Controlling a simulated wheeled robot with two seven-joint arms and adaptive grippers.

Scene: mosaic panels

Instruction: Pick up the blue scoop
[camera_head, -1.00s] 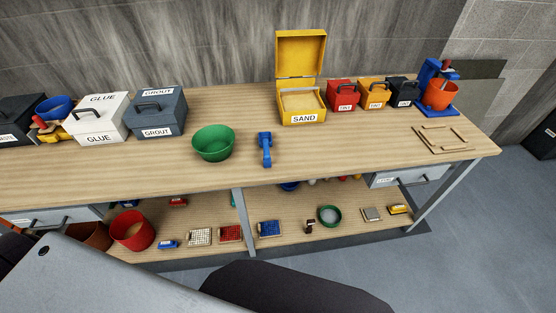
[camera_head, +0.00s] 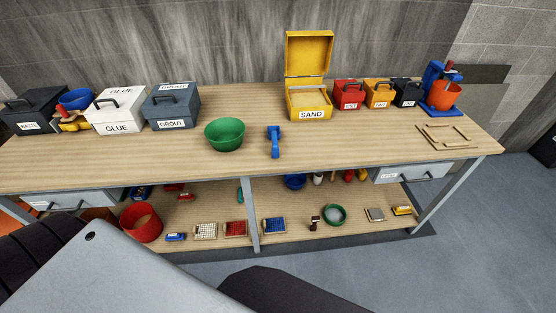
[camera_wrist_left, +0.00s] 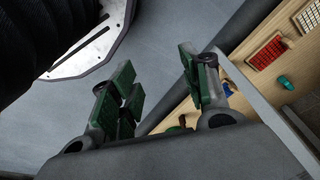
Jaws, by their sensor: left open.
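The blue scoop (camera_head: 274,141) lies on the wooden tabletop in the head view, just right of a green bowl (camera_head: 224,134) and in front of the open yellow SAND box (camera_head: 306,104). No gripper is near it in that view. My left gripper (camera_wrist_left: 158,78) shows in the left wrist view, with green padded fingers spread apart and nothing between them. It hangs over the grey floor beside the bench's lower shelf. The scoop is not clearly seen in the wrist view. My right gripper is not in view.
White GLUE (camera_head: 115,111), dark GROUT (camera_head: 172,106) and WASTE boxes stand at the left. Small red, orange and black boxes stand right of the sand. Wooden strips (camera_head: 447,136) lie at the right end. The tabletop in front of the scoop is clear. The lower shelf (camera_head: 285,231) holds several items.

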